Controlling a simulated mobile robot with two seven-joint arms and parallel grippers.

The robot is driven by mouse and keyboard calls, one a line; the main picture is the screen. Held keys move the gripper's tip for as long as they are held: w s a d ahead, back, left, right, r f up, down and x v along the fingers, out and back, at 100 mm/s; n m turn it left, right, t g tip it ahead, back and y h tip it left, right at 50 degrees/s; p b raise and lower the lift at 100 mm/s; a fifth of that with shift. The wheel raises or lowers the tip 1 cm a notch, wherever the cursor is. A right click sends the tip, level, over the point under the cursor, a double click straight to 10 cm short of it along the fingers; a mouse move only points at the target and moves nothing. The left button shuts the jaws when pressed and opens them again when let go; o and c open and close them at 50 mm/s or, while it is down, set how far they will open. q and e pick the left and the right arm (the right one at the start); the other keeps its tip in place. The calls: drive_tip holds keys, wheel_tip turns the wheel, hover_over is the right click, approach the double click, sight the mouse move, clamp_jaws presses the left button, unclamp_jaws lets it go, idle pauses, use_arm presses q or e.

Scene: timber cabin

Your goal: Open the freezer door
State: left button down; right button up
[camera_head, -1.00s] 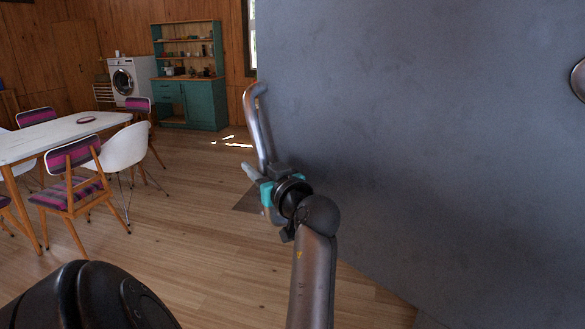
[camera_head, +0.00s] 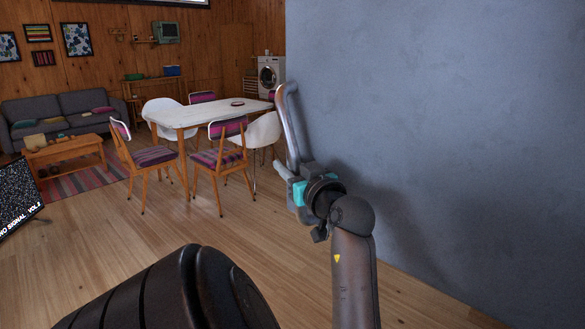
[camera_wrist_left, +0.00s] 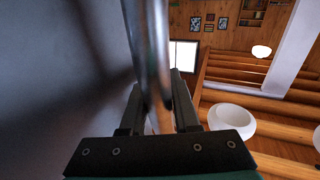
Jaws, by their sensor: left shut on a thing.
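The freezer door (camera_head: 440,130) is a large plain grey-blue panel filling the right half of the head view. Its curved metal handle (camera_head: 289,122) stands along the panel's left edge. My left gripper (camera_head: 294,182) is shut on the lower part of this handle. In the left wrist view, the handle (camera_wrist_left: 150,45) runs down between the two fingers of my left gripper (camera_wrist_left: 158,108), with the grey door (camera_wrist_left: 50,80) to its left. The freezer's inside is not visible. My right gripper is not in view.
A white table (camera_head: 208,113) with several chairs stands left of the door. A sofa (camera_head: 65,113), a low wooden table (camera_head: 63,153) and a screen (camera_head: 18,198) are further left. A washing machine (camera_head: 270,76) stands at the back. The wooden floor (camera_head: 130,235) in front is clear.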

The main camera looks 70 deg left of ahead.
use_arm(q)
drive_tip(key=shift+s+d+r, duration=0.1)
drive_tip(key=shift+s+r, duration=0.05)
drive_tip(key=shift+s, duration=0.15)
drive_tip(key=c, duration=0.8)
unclamp_jaws()
drive_tip(key=shift+o, duration=0.7)
